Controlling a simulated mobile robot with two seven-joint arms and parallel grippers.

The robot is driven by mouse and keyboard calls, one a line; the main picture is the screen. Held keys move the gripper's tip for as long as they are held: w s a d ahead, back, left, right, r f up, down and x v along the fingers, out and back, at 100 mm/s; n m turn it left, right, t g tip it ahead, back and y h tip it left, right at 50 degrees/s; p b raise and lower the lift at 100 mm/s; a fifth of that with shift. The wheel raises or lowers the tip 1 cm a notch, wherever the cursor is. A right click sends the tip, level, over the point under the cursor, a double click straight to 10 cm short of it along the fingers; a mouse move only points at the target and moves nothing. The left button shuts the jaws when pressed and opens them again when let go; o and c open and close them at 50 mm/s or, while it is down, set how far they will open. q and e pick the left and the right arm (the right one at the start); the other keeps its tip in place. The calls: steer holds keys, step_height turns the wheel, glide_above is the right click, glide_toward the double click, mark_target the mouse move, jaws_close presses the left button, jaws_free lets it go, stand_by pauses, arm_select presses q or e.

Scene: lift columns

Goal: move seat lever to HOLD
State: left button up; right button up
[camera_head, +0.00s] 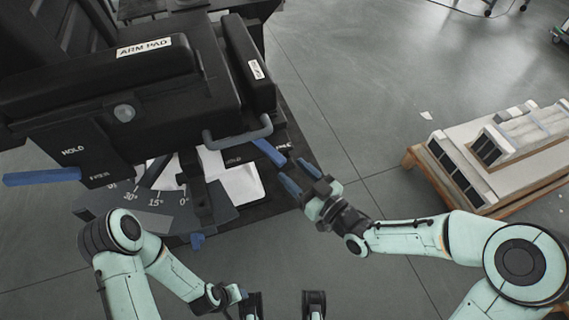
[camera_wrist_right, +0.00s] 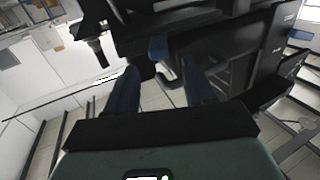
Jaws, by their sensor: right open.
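A black chair-like device carries a short blue lever (camera_head: 268,152) at its lower right, near a HOLD label (camera_head: 233,160) and another label at its right that is partly cut off. A second, longer blue lever (camera_head: 42,177) sticks out at the left, beside another HOLD label (camera_head: 73,150). I cannot tell which lever the task means. My right gripper (camera_head: 297,177) is open, just below and right of the short lever, apparently apart from it. In the right wrist view a blue lever (camera_wrist_right: 158,47) shows ahead, between the open fingers (camera_wrist_right: 162,90). My left gripper (camera_head: 236,294) is low in the head view, away from both levers; its fingers are unclear.
The ARM PAD block (camera_head: 144,47) and a grey bar handle (camera_head: 238,134) stand above the short lever. An angle scale (camera_head: 150,197) and a small blue knob (camera_head: 198,240) are below. A wooden pallet with boxes (camera_head: 485,185) stands right. The floor between is mostly clear.

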mark_target(284, 163)
steer(key=shift+x, duration=2.25)
steer(key=shift+c, duration=0.3)
jaws_close()
